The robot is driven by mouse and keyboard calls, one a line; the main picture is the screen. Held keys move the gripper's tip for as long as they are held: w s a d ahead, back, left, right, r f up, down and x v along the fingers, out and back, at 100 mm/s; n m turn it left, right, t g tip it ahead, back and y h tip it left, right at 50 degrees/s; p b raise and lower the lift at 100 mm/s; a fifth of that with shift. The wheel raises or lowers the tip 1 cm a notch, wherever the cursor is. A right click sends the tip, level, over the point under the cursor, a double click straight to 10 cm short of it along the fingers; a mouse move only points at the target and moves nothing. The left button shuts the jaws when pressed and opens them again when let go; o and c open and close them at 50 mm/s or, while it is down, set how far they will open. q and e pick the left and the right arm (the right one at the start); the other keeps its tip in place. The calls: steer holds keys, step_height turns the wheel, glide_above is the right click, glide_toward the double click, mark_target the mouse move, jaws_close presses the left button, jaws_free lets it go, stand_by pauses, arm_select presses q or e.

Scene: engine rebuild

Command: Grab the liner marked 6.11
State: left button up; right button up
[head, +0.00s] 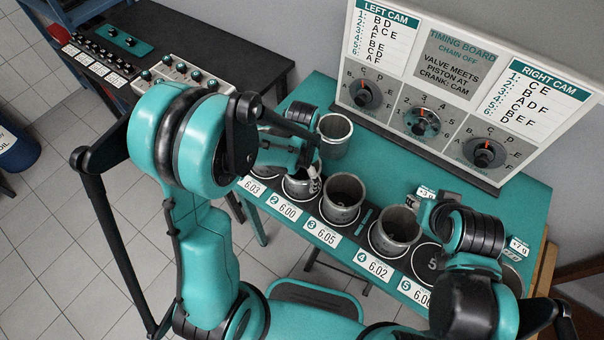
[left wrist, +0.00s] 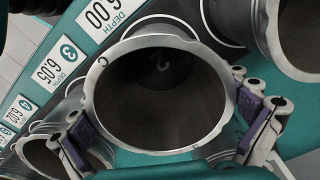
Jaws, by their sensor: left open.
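A grey metal liner (left wrist: 92,92) fills the middle of the left wrist view, with a "2" showing through its bore. It stands at place 2, by the card reading 6.00 (left wrist: 103,14). My left gripper (left wrist: 168,132) is open, its fingers on either side of this liner. In the head view the left gripper (head: 303,168) partly covers the liner (head: 298,190). Other liners stand at place 3 (head: 343,200) and place 4 (head: 394,232), and one stands farther back (head: 335,138). I cannot read 6.11 on any liner.
Place 5 (head: 430,263) is bare. The timing board (head: 450,75) stands behind.

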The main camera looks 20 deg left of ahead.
arm_select(q)
steer(key=shift+c, duration=0.3)
steer(key=c, duration=1.1)
steer(key=shift+r, duration=0.15)
